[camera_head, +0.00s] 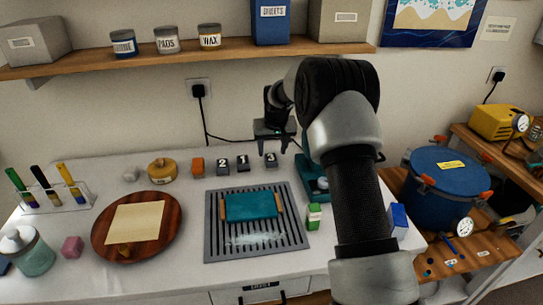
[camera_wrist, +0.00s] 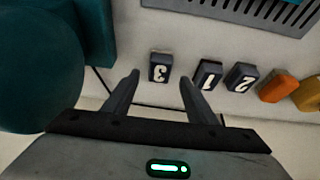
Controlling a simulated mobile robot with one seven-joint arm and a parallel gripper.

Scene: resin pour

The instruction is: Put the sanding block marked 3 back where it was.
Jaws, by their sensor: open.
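The dark grey sanding block marked 3 (camera_head: 271,160) stands on the white table at the right end of a short row, beside the blocks marked 1 (camera_head: 243,163) and 2 (camera_head: 222,163). My gripper (camera_head: 273,146) is above and around the line of sight to block 3, open and empty. In the wrist view block 3 (camera_wrist: 160,68) appears upside down, beyond and between my two spread fingers (camera_wrist: 160,79). Blocks 1 (camera_wrist: 207,74) and 2 (camera_wrist: 241,76) show to its right there. No contact with block 3 is visible.
An orange block (camera_head: 197,166) stands left of the row. A slotted grey grille (camera_head: 212,245) with a teal piece lies in front. A shelf (camera_head: 180,58) hangs above, and a cord runs along the wall behind.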

